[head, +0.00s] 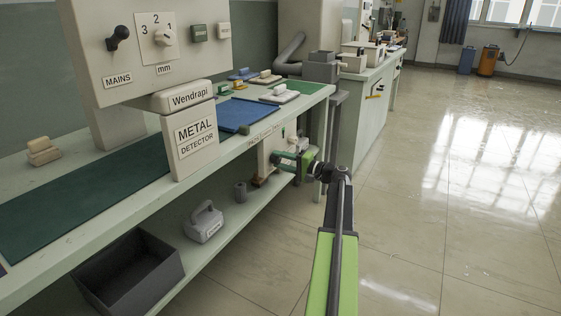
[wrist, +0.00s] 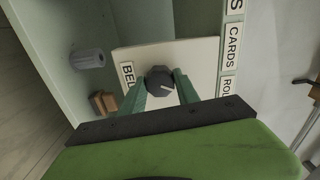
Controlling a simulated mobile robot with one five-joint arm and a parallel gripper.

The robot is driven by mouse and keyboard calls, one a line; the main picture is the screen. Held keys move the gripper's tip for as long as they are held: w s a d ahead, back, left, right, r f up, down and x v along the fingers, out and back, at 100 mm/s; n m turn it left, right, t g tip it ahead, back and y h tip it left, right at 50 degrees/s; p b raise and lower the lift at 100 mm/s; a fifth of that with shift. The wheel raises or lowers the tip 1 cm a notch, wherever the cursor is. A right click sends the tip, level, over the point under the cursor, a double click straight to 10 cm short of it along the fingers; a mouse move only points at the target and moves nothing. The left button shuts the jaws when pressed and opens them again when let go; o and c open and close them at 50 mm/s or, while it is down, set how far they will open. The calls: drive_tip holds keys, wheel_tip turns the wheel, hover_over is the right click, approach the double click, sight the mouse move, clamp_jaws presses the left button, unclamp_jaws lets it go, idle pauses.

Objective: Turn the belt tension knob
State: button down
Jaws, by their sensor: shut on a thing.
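In the head view my gripper (head: 301,160) reaches to the panel (head: 266,160) under the bench's front edge. The knob itself is hidden there behind the gripper.
The metal detector (head: 195,140) stands on the bench, left of my arm. The lower shelf holds a dark bin (head: 130,275), a grey handled block (head: 204,222) and a small grey cylinder (head: 240,190). A bench leg (head: 333,140) stands close to my gripper. The floor (head: 460,200) at right is clear.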

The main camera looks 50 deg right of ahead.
drive_tip(key=shift+m, duration=0.6)
drive_tip(key=c, duration=0.9)
unclamp_jaws()
drive_tip(key=v, duration=1.7)
drive_tip(key=shift+s, duration=0.2)
drive_tip(key=shift+f, duration=0.1)
